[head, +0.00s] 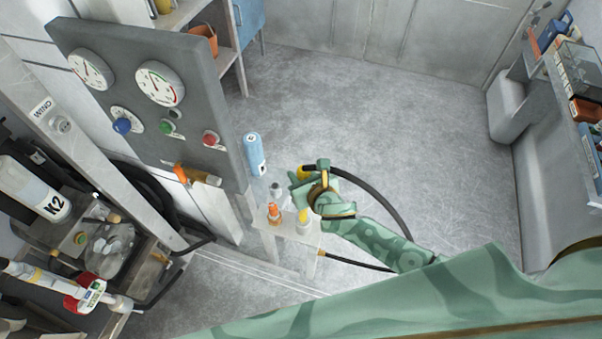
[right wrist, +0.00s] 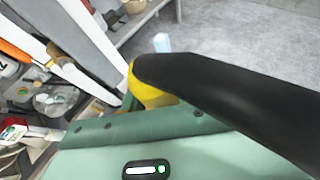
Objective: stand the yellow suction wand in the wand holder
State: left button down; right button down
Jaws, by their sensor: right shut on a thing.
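My right gripper (head: 308,190) is shut on the yellow suction wand (head: 303,172), over a small pale stand. A black hose (head: 375,190) leaves the wand's top and curves down to the right. In the right wrist view the wand's yellow end (right wrist: 150,92) and the thick black hose (right wrist: 220,85) show close up; the fingertips are hidden. Below the gripper a yellow part (head: 303,215) shows at a pale cup (head: 304,229), which looks like the wand holder. I cannot tell whether the wand is inside it or just above it. My left gripper is not in view.
An orange-topped piece (head: 274,212) stands on the stand (head: 288,238) beside the cup. A blue bottle (head: 254,153) is just behind. A grey gauge panel (head: 215,110) rises to the left. Open floor (head: 400,110) lies behind and right.

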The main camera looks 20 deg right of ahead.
jog(key=shift+f, duration=0.15)
jog(key=c, duration=1)
grip_release()
jog(key=p+v, duration=0.3)
jog(key=v, duration=1.3)
jog(key=shift+s+d, duration=0.1)
jog(key=shift+s, duration=0.05)
